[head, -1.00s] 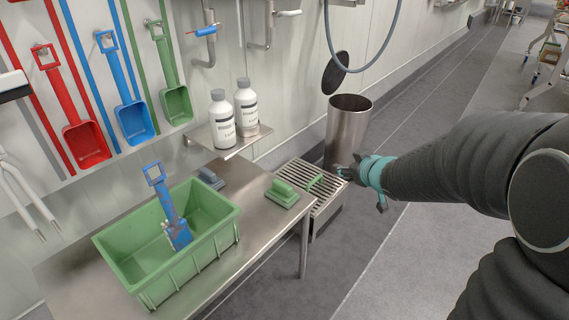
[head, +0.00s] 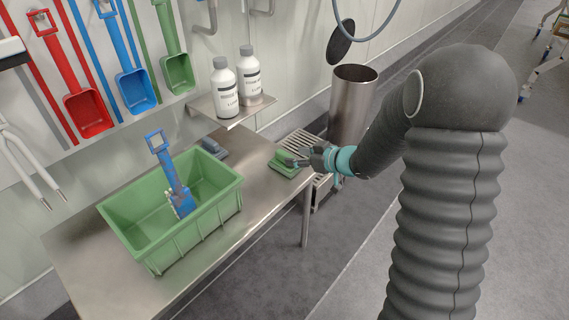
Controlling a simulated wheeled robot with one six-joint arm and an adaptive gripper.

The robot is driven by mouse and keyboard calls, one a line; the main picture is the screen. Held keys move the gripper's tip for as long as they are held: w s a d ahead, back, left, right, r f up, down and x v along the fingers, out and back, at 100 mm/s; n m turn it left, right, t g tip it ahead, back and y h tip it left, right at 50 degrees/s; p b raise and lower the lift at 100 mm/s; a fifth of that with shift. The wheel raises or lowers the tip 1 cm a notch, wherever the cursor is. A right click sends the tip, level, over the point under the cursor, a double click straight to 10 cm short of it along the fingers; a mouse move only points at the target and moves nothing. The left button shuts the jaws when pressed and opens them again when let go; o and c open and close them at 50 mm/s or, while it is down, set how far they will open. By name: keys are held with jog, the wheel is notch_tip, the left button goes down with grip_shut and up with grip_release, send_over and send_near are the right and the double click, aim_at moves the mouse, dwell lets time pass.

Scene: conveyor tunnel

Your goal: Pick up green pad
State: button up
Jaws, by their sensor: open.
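The green pad (head: 284,164) lies on the right end of the steel table, close to its edge. It is a flat green block with a raised handle on top. My gripper (head: 296,162) is open at the pad's right side, with its fingers over or beside the handle. The fingers hide part of the pad, and I cannot tell whether they touch it.
A green crate (head: 196,236) holding a blue scoop (head: 175,185) stands on the steel table (head: 222,262). A grey pad (head: 214,148) lies behind. Two white bottles (head: 225,90) stand on a wall shelf (head: 237,115). A steel bin (head: 352,105) stands beyond my arm.

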aim_at(286, 154)
jog(key=shift+w+x, duration=0.25)
jog(key=shift+x, duration=2.9)
jog(key=shift+d+r, duration=0.15)
grip_shut()
